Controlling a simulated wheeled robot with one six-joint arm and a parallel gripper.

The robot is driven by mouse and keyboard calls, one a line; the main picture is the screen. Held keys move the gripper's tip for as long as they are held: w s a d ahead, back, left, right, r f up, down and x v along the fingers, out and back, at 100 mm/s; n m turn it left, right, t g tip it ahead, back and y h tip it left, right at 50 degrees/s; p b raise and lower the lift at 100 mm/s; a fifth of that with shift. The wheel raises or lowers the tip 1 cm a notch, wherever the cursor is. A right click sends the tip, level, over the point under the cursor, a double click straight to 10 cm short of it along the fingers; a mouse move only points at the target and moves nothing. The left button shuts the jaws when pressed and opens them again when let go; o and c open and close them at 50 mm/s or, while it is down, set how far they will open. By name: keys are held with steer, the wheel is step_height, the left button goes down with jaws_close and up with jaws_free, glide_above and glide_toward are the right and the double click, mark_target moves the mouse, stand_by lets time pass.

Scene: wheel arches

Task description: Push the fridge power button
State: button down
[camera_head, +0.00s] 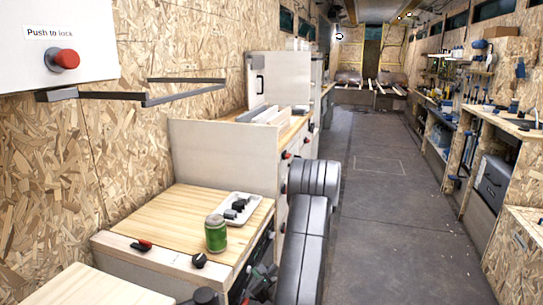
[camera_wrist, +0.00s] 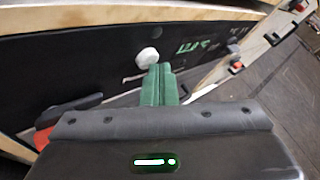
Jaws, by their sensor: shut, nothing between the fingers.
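The dark fridge front (camera_wrist: 80,55) fills the upper left of the wrist view, under a pale wooden edge. A round white button (camera_wrist: 148,58) sits on it, with green lit marks (camera_wrist: 193,46) to its right. My gripper (camera_wrist: 159,70) has green fingers that are shut and empty. Their tips lie just below and right of the white button in the picture; I cannot tell whether they touch it. In the head view, my gripper (camera_head: 262,278) is partly hidden beside the front of the low wooden cabinet (camera_head: 150,215), and the button does not show clearly.
A white box with a red knob (camera_head: 66,59) hangs upper left. The aisle floor (camera_head: 385,210) to the right is clear.

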steer(key=shift+s+d+b, duration=0.3)
steer(key=shift+d, duration=0.5)
steer(key=shift+s+d+b, duration=0.1)
steer(key=shift+s+d, duration=0.2)
steer(key=shift+d, duration=0.65)
steer(key=shift+s+d+b, duration=0.1)
steer(key=shift+s+d, duration=0.2)
steer(key=shift+d, duration=0.65)
steer(key=shift+s+d+b, duration=0.1)
steer(key=shift+s+d, duration=0.2)
steer(key=shift+d, duration=0.65)
